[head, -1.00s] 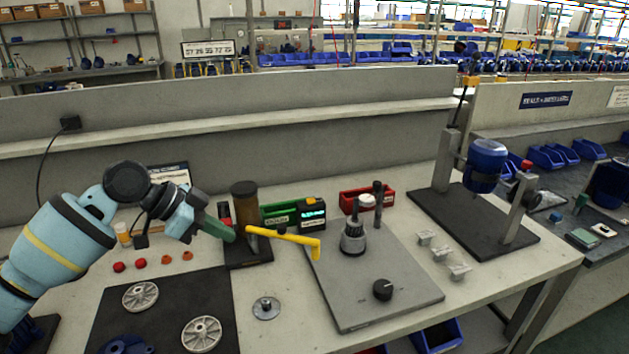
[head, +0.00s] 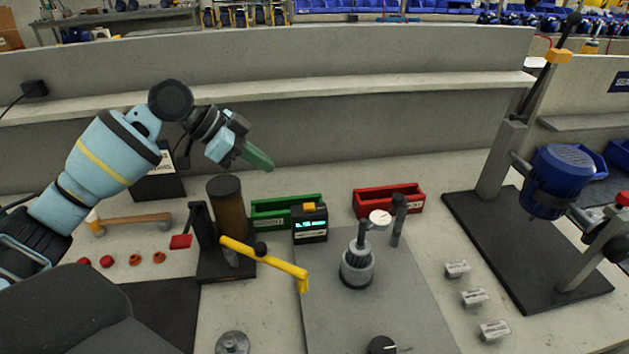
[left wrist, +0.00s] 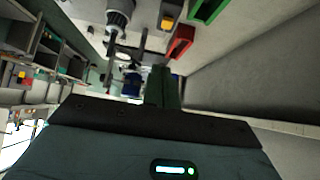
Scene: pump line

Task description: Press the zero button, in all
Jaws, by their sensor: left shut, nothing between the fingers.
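A small black box with a lit cyan display (head: 310,226) stands on the bench between the green bin and the grey plate. A yellow button (head: 309,206) sits on its top; I take this for the zero button, though no label is readable. It also shows in the left wrist view (left wrist: 167,22), near the top. My left gripper (head: 258,158) has green fingers, is shut and empty, and hangs above and left of the box, apart from it. Its fingers also show in the left wrist view (left wrist: 162,88). My right gripper is not in view.
A black press with a yellow lever (head: 262,262) stands left of the box. A green bin (head: 285,212) is beside the box, and a red bin (head: 388,201) is to its right. A grey plate (head: 335,325) bears a dial-gauge stand (head: 357,260). A low wall runs behind.

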